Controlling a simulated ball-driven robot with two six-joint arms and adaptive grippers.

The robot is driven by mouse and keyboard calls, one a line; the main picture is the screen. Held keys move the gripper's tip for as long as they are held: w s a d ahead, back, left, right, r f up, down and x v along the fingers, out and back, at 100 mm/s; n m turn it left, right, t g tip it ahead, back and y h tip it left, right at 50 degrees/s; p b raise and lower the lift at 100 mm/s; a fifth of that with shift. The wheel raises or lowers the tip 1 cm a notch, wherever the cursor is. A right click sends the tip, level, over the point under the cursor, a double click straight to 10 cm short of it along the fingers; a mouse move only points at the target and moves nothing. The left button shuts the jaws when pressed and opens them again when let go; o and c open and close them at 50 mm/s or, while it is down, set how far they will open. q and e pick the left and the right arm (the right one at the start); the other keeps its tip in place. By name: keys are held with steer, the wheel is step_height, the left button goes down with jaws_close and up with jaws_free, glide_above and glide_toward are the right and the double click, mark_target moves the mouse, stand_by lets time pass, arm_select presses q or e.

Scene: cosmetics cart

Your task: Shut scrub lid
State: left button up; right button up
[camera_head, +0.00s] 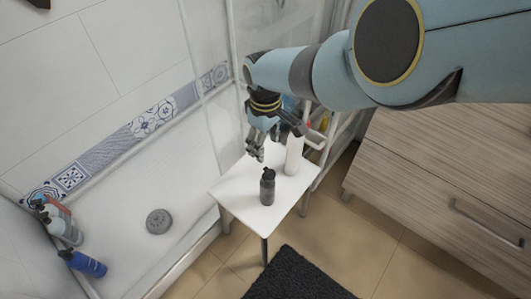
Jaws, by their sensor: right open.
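A dark grey scrub bottle (267,190) stands upright on a small white table (236,188). Its black lid (268,173) is on top and seems to stick up on one side, but it is too small to tell how far it is open. My right gripper (257,152) hangs above the table, up and slightly left of the bottle in the picture. It is open and empty, fingers pointing down, apart from the lid. My left gripper does not show.
A white bottle (294,157) stands on the table, close behind and right of my right gripper. Several bottles, one blue (86,264), are in the shower tray at left. A wooden drawer unit (440,185) is at right. A dark mat (296,277) lies in front.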

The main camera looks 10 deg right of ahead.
mark_target(265, 168)
step_height(265, 168, down, 11)
steer(key=b, duration=1)
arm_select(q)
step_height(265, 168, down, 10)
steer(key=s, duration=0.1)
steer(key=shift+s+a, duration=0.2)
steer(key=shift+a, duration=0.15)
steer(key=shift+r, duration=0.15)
arm_select(e)
steer(key=shift+r, duration=0.1)
jaws_close()
steer(key=g+b, duration=0.1)
steer(key=b, duration=0.2)
steer(key=f+h+b, duration=0.1)
steer(key=b, duration=0.3)
steer(key=shift+w+a+f+g, duration=0.15)
steer(key=shift+a+f+g, duration=0.15)
steer(key=shift+g, duration=0.1)
steer(key=shift+r+h+b, duration=0.1)
steer(key=shift+h+b, duration=0.3)
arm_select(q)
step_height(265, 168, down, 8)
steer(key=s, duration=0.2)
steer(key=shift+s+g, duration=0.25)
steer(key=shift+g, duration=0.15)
arm_select(e)
steer(key=shift+r, duration=0.2)
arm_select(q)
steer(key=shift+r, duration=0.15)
